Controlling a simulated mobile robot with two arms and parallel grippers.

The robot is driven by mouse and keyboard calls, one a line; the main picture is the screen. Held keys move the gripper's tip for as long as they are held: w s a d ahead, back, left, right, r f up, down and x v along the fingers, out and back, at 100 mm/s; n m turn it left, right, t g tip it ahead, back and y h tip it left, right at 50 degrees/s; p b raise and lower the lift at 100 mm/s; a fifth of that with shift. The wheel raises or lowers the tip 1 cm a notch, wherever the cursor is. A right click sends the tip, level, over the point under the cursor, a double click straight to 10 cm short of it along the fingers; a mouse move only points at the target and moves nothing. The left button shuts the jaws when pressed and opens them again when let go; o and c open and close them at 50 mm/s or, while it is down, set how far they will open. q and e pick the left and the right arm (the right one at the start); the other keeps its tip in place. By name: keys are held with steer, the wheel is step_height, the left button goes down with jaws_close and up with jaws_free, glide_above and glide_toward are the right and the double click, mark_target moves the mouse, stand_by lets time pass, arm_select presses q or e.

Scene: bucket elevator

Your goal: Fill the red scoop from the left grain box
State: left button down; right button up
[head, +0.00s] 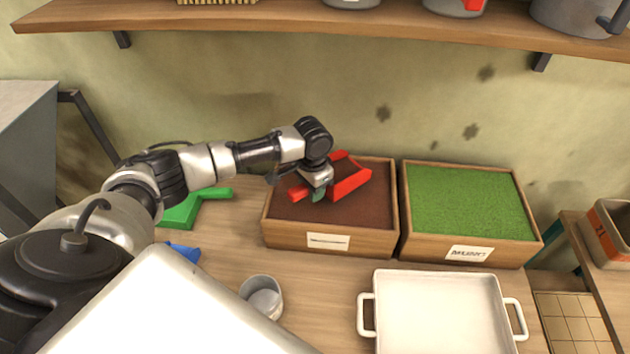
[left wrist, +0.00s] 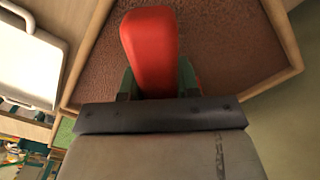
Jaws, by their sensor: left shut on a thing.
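The red scoop (head: 349,178) is over the left grain box (head: 330,241), a wooden box filled with brown grain (head: 310,209). My left gripper (head: 318,192) is shut on the scoop's handle, low over the box. The left wrist view shows the red handle (left wrist: 150,50) between the green fingers, with brown grain (left wrist: 225,45) beyond it. I cannot tell whether the scoop touches the grain or holds any, as its inside is hidden. My right gripper is in neither view.
A wooden box of green grain (head: 470,203) stands right of the brown one. In front are a white tray (head: 440,310) with handles and a small grey cup (head: 262,296). A green scoop (head: 183,212) and a blue object (head: 184,252) lie at left. A shelf (head: 300,20) runs above.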

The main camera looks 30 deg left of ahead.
mark_target(304, 186)
arm_select(q)
steer(key=shift+s+a+r+t+p, duration=0.2)
steer(key=shift+s+r+t+p, duration=0.1)
steer(key=shift+s+p, duration=0.2)
steer(key=shift+s+a+r+t+p, duration=0.2)
steer(key=shift+s+t+p, duration=0.15)
steer(key=shift+p, duration=0.15)
step_height(304, 186, up, 3)
steer(key=p, duration=0.3)
steer(key=shift+s+f, duration=0.1)
steer(key=shift+f, duration=0.05)
steer(key=shift+s+r+h+p, duration=0.3)
steer(key=shift+r+p, duration=0.3)
steer(key=shift+p, duration=0.3)
